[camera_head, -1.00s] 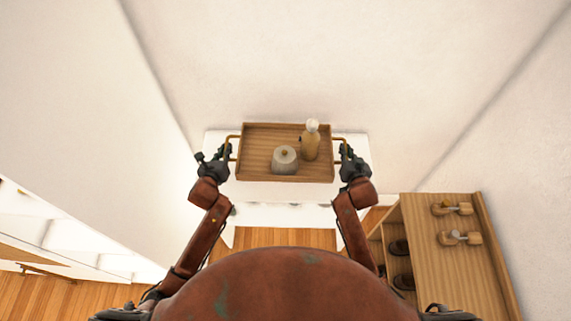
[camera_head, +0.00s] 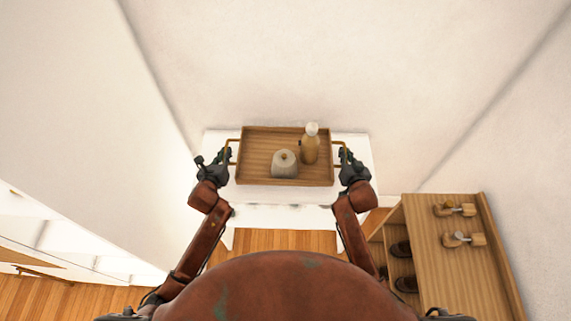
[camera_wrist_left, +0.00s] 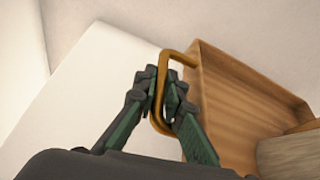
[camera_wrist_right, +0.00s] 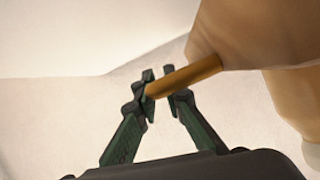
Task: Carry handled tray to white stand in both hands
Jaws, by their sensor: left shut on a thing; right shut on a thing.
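The wooden handled tray (camera_head: 258,150) is over the white stand (camera_head: 352,190) in the head view; I cannot tell whether it touches the top. A bottle with a white cap (camera_head: 310,146) and a grey lidded jar (camera_head: 284,165) stand on it. My left gripper (camera_head: 226,158) is shut on the tray's left brass handle, which shows in the left wrist view (camera_wrist_left: 166,62). My right gripper (camera_head: 345,157) is shut on the right handle, seen in the right wrist view (camera_wrist_right: 186,76).
A wooden cabinet (camera_head: 440,275) stands at the lower right, with several small items on top and dark shoes on its shelves. White walls rise behind and at both sides. Wooden floor (camera_head: 285,240) shows in front of the stand.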

